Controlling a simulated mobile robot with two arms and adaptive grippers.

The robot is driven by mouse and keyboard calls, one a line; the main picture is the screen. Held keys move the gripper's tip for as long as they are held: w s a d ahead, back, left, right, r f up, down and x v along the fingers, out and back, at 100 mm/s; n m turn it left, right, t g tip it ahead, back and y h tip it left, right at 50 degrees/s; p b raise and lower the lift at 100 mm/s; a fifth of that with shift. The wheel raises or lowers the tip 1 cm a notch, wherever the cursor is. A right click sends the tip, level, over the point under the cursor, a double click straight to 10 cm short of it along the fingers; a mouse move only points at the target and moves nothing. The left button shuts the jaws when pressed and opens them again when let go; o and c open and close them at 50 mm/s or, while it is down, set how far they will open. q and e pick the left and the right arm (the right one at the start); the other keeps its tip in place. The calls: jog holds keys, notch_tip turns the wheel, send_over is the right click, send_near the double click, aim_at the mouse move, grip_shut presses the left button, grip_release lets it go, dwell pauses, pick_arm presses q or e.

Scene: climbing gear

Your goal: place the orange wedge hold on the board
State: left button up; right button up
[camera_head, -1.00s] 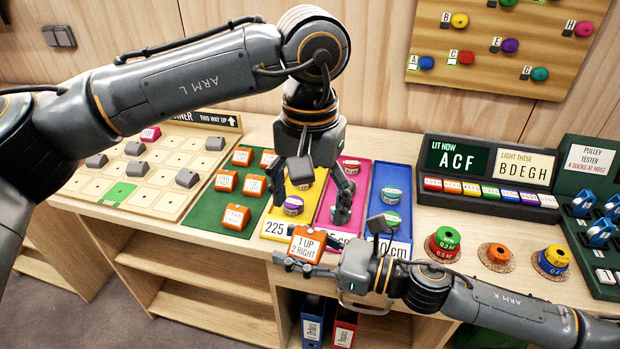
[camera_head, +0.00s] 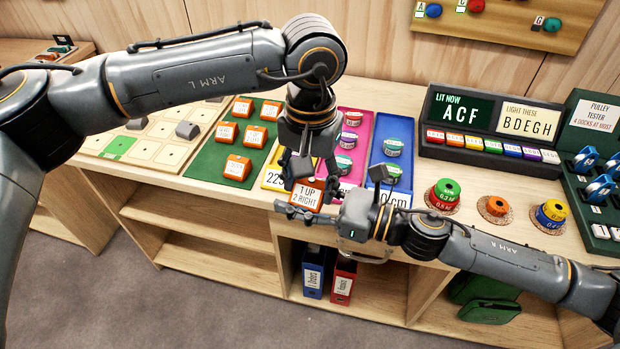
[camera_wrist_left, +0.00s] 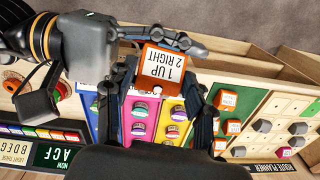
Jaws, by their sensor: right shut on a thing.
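The orange wedge hold (camera_head: 308,193), labelled "1 UP 2 RIGHT", is held in front of the table by my right gripper (camera_head: 302,208), which is shut on it. The hold also shows in the left wrist view (camera_wrist_left: 162,66). My left gripper (camera_head: 312,178) is right above and behind the hold, its fingers pointing down. In the left wrist view its fingers (camera_wrist_left: 165,100) are spread apart, with the hold between and beyond them; contact cannot be told. The board (camera_head: 163,148), with pale squares, a green square and grey holds, lies at the left of the table, partly behind my left arm.
A green mat (camera_head: 207,164) with several orange holds lies right of the board. Yellow, pink (camera_head: 351,128) and blue (camera_head: 402,160) trays with coloured discs lie behind the grippers. Weight stacks (camera_head: 444,194) and a lit sign panel (camera_head: 463,113) stand at right. Shelves (camera_head: 200,247) are below.

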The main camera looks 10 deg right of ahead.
pick_arm(q)
jog(key=c, duration=0.4)
jog(key=shift+s+d, duration=0.1)
jog(key=shift+c, duration=0.9)
pick_arm(e)
jog(key=o, duration=1.1)
jog(key=shift+o, duration=0.6)
jog(key=shift+d, duration=0.1)
